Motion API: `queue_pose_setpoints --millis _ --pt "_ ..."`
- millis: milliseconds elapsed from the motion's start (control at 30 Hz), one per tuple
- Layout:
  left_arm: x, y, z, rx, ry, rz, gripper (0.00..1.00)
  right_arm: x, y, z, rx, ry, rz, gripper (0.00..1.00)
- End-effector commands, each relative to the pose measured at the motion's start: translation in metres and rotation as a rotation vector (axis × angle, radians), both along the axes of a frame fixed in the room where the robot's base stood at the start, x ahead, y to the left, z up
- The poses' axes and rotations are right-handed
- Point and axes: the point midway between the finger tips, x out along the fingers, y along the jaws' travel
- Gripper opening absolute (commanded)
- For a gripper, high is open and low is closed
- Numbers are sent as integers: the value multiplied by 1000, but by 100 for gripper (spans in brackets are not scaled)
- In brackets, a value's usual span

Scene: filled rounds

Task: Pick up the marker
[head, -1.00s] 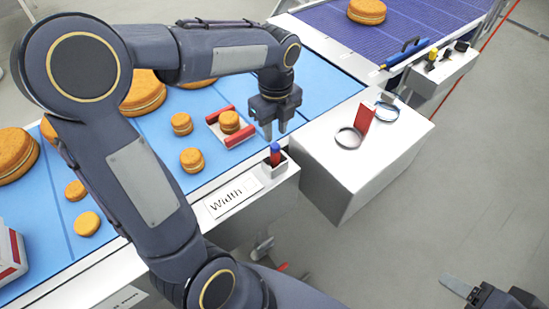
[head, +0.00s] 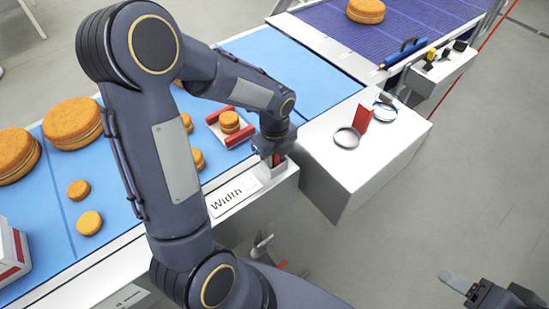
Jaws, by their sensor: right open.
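The marker (head: 277,161) stands upright in a small holder at the front edge of the blue conveyor, beside the "Width" label. Only a little of its red body shows; its blue cap is hidden by my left gripper (head: 272,153). The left gripper points down right at the marker's top. The picture does not show whether its fingers are closed on the marker. My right gripper (head: 462,287) is open and empty at the lower right, well away from the marker, over the floor.
A white and red gauge (head: 235,137) with a filled round in it sits on the blue belt (head: 310,80), just behind the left gripper. Several rounds lie around it.

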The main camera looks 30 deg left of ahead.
Motion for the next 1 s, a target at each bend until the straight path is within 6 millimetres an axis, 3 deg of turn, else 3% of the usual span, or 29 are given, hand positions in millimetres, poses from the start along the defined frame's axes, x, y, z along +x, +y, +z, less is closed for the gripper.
queue_pose_setpoints --millis 100,300,667,867,1000 --pt "0 0 0 0 0 0 25 0 0 0 0 0 0 62" --pt "0 0 0 0 0 0 0 0 0 0 0 0 0 62" --pt "1 0 6 0 -3 1 0 0 0 0 0 0 0 62" --pt "1 0 30 0 -6 1 0 0 0 0 0 0 0 62" --pt "-7 -15 50 0 -6 -4 0 0 0 -5 0 0 0 62"
